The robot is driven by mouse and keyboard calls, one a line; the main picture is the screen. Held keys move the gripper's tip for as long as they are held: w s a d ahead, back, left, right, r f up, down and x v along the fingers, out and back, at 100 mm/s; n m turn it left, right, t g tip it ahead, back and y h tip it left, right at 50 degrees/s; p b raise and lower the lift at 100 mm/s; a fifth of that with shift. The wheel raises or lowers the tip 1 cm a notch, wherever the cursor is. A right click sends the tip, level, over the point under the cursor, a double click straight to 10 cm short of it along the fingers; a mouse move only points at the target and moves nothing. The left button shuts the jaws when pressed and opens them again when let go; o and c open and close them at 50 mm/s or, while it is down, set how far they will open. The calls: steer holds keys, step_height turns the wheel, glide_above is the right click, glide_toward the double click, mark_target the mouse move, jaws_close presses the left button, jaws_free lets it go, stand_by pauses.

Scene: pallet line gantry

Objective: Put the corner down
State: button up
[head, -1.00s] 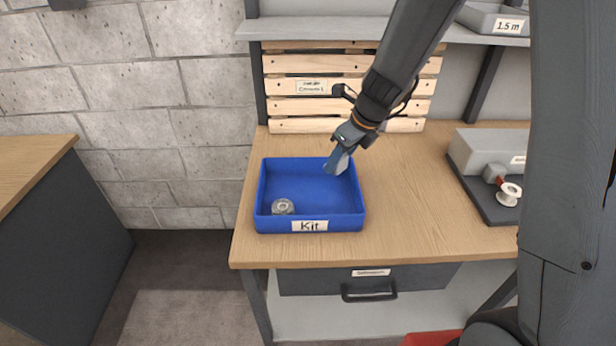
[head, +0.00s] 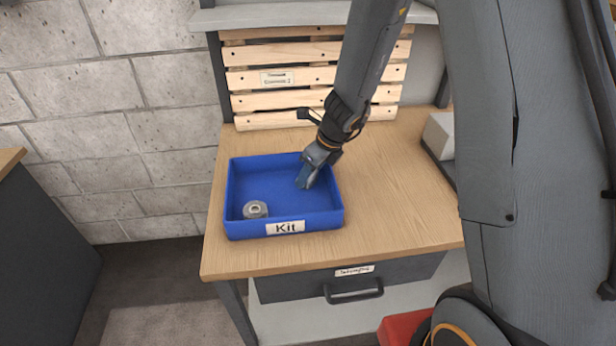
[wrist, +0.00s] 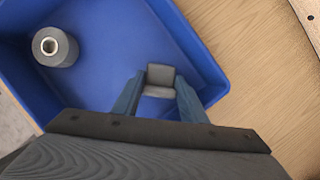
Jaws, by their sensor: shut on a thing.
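My gripper (head: 304,184) reaches down into the blue Kit bin (head: 232,200) from the back right. In the wrist view its two blue fingers (wrist: 160,90) are shut on a small grey corner piece (wrist: 160,77), which sits between the fingertips over the bin floor. In the head view the fingers hide the corner. I cannot tell whether the corner touches the bin floor. The bin (wrist: 200,65) also shows around the fingers in the wrist view.
A grey roll (head: 255,209) stands in the bin's front left; it also shows in the wrist view (wrist: 55,47). The bin stands on a wooden bench (head: 400,205). Wooden slats (head: 315,85) stand behind it. A grey box (head: 440,135) is at the right.

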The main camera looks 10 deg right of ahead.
steer(key=shift+f, duration=0.25)
steer(key=o, duration=0.7)
steer(key=shift+o, duration=0.2)
steer(key=shift+r, duration=0.2)
steer(key=shift+d+r, duration=0.1)
steer(key=shift+r, duration=0.25)
steer(key=p+v, duration=0.2)
steer(key=v, duration=0.9)
steer(key=s+d+r+n+g+h, duration=0.1)
steer(key=s+d+n, duration=0.2)
steer(key=s+n, duration=0.6)
steer(key=s+d+r+n+h, duration=0.2)
steer(key=s+n, duration=0.7)
steer(key=n, duration=0.9)
steer(key=shift+d+g, duration=0.4)
steer(key=shift+d, duration=0.5)
